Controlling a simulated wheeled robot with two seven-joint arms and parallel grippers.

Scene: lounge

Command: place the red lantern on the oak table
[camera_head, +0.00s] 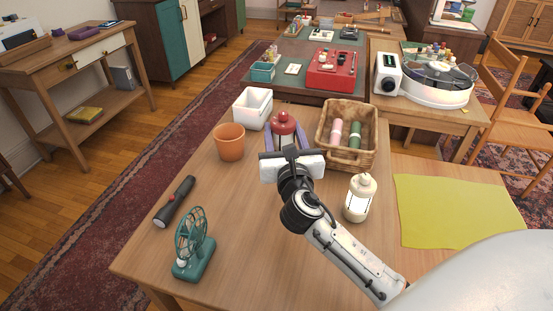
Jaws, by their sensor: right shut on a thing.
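The red lantern (283,118) shows its round red top and a pale body below, near the far edge of the light wooden table (270,245), which looks like oak. My right gripper (285,136) reaches in from the lower right, its purple fingers shut on the lantern from both sides. The gripper's body hides the lantern's lower part, so I cannot tell whether its base touches the table. My left gripper is not in view.
A yellow-green mat (453,212) lies right. The table's front middle is clear.

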